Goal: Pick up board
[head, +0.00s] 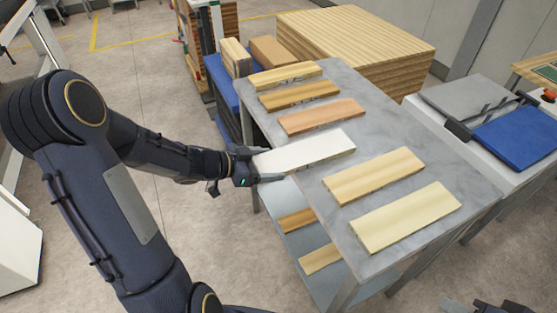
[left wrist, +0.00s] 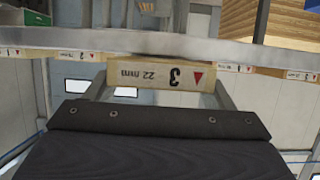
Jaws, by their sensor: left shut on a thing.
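The white board (head: 310,150) lies across the left edge of the grey table, in the middle of a row of boards. My left gripper (head: 262,166) is shut on its near left end, which juts past the table edge. In the left wrist view the board's end face (left wrist: 157,83) shows a "3", "22 mm" and a red triangle. I cannot tell whether the board still touches the tabletop. A dark part at the bottom right of the head view may be my right gripper (head: 484,305); its jaws cannot be made out.
Other boards lie on the table (head: 408,120): an orange-brown one (head: 322,117) behind, two light ones (head: 374,175) in front. More boards lie on the lower shelf (head: 322,268). A wooden stack (head: 355,45) stands behind. A bench with a blue panel (head: 515,135) is at right.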

